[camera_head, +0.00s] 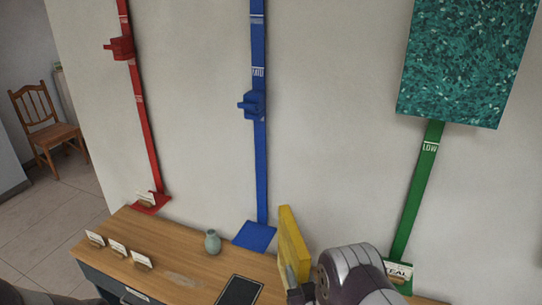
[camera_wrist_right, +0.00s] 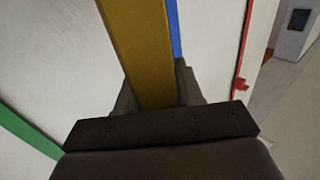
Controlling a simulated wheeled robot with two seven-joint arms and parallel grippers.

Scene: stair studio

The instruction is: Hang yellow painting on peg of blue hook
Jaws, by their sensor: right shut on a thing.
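The yellow painting (camera_head: 292,246) is seen nearly edge-on in the head view, in front of the wall and right of the blue post's base. My right gripper (camera_head: 294,276) is shut on its lower part. In the right wrist view the painting (camera_wrist_right: 140,50) stands as a yellow band between the fingers of the gripper (camera_wrist_right: 155,95). The blue hook (camera_head: 252,104) is a block with a peg on the blue post (camera_head: 259,170), above and left of the painting and apart from it. My left gripper is not in view.
A red post (camera_head: 143,120) with a red hook (camera_head: 119,48) stands left. A teal painting (camera_head: 467,60) hangs on the green post (camera_head: 415,195) at right. The wooden table (camera_head: 180,262) below holds a vase (camera_head: 212,242), small cards (camera_head: 117,249) and a dark panel (camera_head: 240,290).

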